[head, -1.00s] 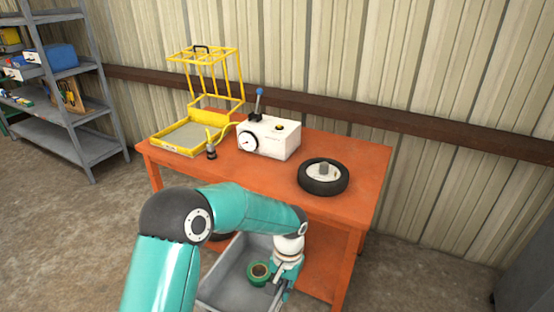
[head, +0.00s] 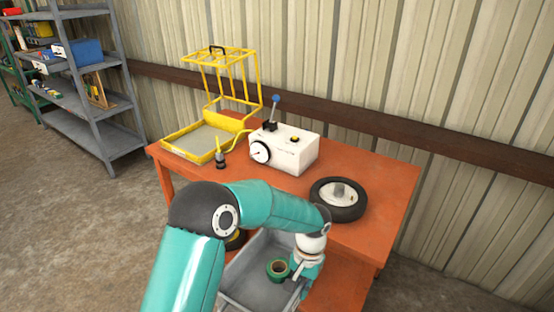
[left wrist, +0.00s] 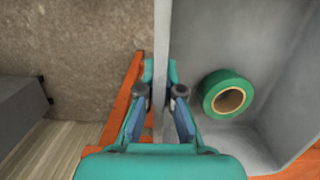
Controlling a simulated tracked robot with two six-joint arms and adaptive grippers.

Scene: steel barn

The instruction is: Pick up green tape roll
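The green tape roll (head: 278,270) lies inside a grey bin (head: 255,289) at the table's lower level. In the left wrist view the roll (left wrist: 228,94) shows its brown core, to the right of the fingers and apart from them. My left gripper (left wrist: 160,72) is open, with a narrow gap between its fingertips and nothing held. The bin's side wall (left wrist: 161,40) lines up with this gap; I cannot tell whether the fingers touch it. In the head view the left gripper (head: 300,275) is just right of the roll, partly hidden by its wrist. My right gripper is not in view.
The orange table (head: 380,190) carries a yellow cage frame (head: 232,85), a white gauge box (head: 290,150) and a black-tyred wheel (head: 338,198). A dark and yellow object (head: 236,240) sits partly hidden behind my arm. Grey shelves (head: 95,120) stand at the left.

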